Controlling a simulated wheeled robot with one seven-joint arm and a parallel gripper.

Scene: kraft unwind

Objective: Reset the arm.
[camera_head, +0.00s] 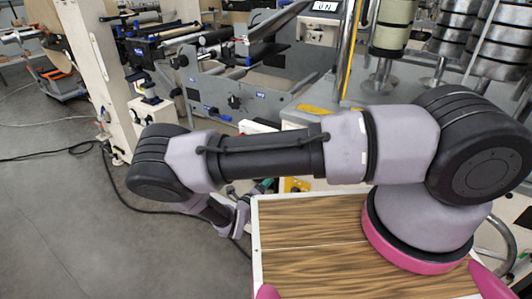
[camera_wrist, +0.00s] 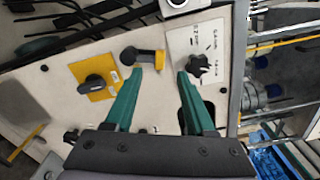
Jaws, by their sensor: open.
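My gripper (camera_wrist: 159,74) shows in the wrist view with its two green fingers spread apart and nothing between them. The fingers point at a pale control panel (camera_wrist: 60,130). A black knob on a yellow plate (camera_wrist: 112,92) is left of the fingers. A yellow-and-black switch (camera_wrist: 158,66) shows near the left fingertip. A black star-shaped knob (camera_wrist: 197,65) on a white labelled plate is just beyond the right fingertip. Whether the fingers touch anything cannot be told. In the head view my arm stretches left across the picture and bends down; its end is partly hidden behind the arm.
A machine with rollers and a grey side frame (camera_head: 235,92) stands beyond my arm. A beige post (camera_head: 97,65) rises at the left. Stacked metal rolls (camera_head: 455,35) stand at the upper right. Dark cables cross the grey floor (camera_head: 60,220), which is mostly clear at lower left.

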